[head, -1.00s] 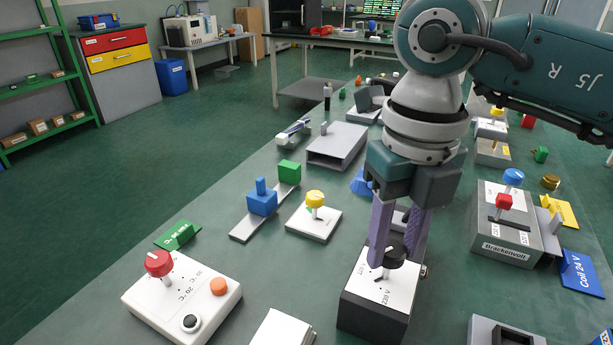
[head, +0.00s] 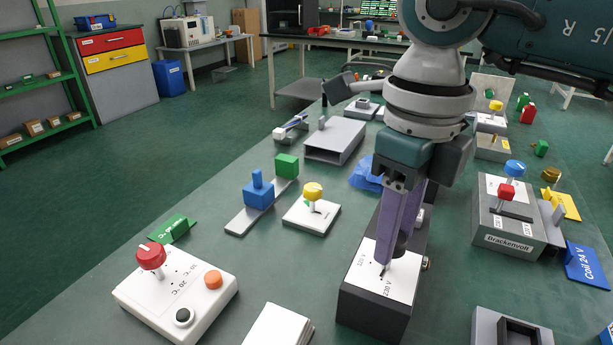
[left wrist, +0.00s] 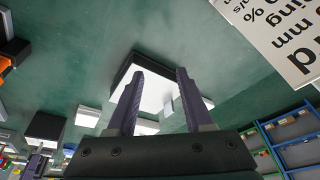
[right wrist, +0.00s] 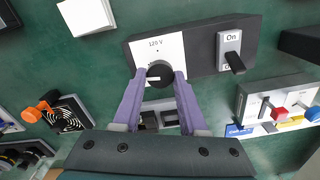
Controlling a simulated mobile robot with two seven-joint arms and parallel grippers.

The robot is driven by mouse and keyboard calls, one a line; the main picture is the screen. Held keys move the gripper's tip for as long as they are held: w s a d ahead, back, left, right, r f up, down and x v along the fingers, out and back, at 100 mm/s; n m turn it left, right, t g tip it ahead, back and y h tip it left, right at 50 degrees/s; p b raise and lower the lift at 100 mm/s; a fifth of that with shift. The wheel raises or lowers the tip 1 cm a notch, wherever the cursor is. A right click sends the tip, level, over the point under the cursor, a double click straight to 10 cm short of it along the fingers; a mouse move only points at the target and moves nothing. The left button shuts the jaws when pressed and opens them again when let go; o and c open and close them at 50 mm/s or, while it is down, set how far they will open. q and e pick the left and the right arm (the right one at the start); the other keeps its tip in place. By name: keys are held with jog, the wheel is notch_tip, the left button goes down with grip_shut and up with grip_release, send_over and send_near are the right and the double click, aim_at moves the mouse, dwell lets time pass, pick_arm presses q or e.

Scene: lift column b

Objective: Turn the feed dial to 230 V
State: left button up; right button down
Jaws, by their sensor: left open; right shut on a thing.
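The feed dial is a round black knob (right wrist: 160,73) on the white plate (right wrist: 157,48) of a dark box (head: 372,315). My right gripper (right wrist: 161,74) is shut on the dial, one finger on each side of it in the right wrist view. In the head view, the fingers of the right gripper (head: 398,245) come down onto the plate and hide most of the dial. A "230 V" label (head: 387,287) shows at the plate's near side, and a "120 V" label (right wrist: 156,43) also shows. I cannot tell where the dial points. My left gripper (left wrist: 155,100) is open and empty.
An "On" switch (right wrist: 232,55) stands beside the dial.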

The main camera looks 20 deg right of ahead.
pick_arm(q)
jog(key=shift+d+f+b, duration=0.15)
jog(key=shift+f+b, duration=0.15)
jog(key=shift+f, duration=0.05)
pick_arm(e)
jog(key=shift+n, duration=0.8)
jog(key=shift+c, duration=2.2)
grip_release()
pick_arm(q)
jog(key=shift+r+p, duration=0.4)
jog(key=shift+p, duration=0.05)
pick_arm(e)
notch_tip(320, 180, up, 10)
